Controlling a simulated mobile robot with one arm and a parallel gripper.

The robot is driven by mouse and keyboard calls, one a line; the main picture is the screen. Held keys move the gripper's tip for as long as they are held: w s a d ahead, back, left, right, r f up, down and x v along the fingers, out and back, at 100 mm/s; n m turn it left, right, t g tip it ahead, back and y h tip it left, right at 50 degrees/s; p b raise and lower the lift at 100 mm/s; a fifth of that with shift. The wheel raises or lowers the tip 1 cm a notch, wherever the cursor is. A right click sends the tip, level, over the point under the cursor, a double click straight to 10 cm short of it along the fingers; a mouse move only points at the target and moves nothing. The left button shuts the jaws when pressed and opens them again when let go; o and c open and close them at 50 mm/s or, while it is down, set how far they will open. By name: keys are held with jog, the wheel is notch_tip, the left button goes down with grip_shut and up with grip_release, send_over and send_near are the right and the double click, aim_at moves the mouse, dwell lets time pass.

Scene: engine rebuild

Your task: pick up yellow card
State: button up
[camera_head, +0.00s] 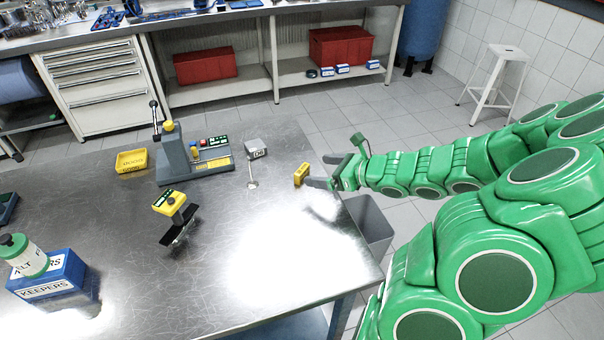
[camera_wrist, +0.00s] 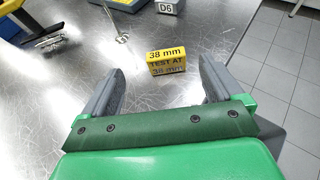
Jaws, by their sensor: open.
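A small yellow card (camera_head: 301,174) with black print stands upright on the metal table near its right edge. In the wrist view the yellow card (camera_wrist: 166,63) reads "38 mm TEST AT 38 mm". It lies ahead of my fingertips and between their lines. My gripper (camera_head: 322,171) is open and empty, with its two grey fingers pointing left toward the card. The open gripper (camera_wrist: 162,82) also shows in the wrist view, apart from the card.
A grey block marked D6 (camera_head: 256,148) and a valve (camera_head: 252,176) stand left of the card. A grey bin (camera_head: 371,220) is beside the table edge.

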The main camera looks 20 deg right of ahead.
aim_at(305, 170)
jog(key=shift+f, duration=0.4)
jog(key=shift+x, duration=1.3)
jog(key=shift+w+a+f, duration=0.35)
jog(key=shift+w+f, duration=0.05)
jog(key=shift+w, duration=0.25)
jog(key=shift+w+a+f, duration=0.3)
jog(key=shift+w+f, duration=0.05)
jog(key=shift+w, duration=0.35)
jog(key=shift+x, duration=0.95)
jog(key=c, duration=1)
jog(key=shift+r, duration=0.1)
jog(key=shift+c, duration=0.2)
